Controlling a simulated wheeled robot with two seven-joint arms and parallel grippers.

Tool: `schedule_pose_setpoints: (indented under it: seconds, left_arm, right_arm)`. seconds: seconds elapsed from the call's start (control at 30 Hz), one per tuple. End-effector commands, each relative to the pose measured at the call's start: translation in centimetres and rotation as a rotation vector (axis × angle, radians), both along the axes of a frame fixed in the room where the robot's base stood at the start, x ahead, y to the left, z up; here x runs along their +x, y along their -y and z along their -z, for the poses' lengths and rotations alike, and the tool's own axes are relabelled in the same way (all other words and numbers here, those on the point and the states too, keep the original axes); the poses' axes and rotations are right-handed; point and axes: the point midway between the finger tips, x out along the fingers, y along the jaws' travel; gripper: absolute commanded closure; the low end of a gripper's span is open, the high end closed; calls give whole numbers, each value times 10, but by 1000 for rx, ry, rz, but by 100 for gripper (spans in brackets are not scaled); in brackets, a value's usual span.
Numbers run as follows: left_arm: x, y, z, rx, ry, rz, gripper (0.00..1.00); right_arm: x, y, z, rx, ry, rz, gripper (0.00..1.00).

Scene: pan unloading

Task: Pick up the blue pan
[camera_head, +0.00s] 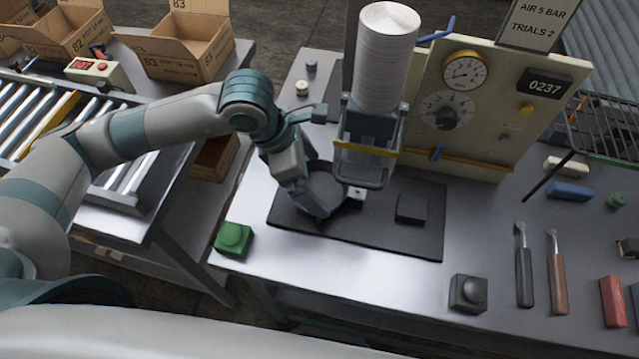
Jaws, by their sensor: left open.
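A round, dark blue-grey pan (328,184) lies on the black mat (405,241), partly hidden by my left gripper and the fixture. My left arm reaches in from the left and bends down over the mat. My left gripper (318,211) points down at the pan's near left side, with its fingers open. I cannot tell whether the fingers touch the pan. My right gripper is not in view.
A fixture with a white cylinder (386,62) stands just behind the pan. A panel with gauges (470,110) is to its right. A black block (411,208) sits on the mat. A green button box (233,238) and a black one (468,293) stand near the table's front edge.

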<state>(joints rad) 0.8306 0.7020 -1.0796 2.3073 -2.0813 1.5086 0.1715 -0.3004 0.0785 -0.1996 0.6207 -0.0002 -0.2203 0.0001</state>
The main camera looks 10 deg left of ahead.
Motion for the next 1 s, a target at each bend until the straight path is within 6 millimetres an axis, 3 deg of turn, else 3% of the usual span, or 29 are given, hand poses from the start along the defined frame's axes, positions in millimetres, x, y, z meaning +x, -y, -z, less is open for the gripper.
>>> schedule_pose_setpoints:
  seconds: [0.17,0.6,0.8,1.0]
  left_arm:
    - [1,3,10,1,0,0,0]
    - [1,4,11,0,0,1,0]
    - [2,4,10,0,2,1,39]
    - [2,4,10,0,2,1,40]
  right_arm:
    - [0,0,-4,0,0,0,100]
    - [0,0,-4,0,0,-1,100]
    - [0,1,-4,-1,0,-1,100]
    - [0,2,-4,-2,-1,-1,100]
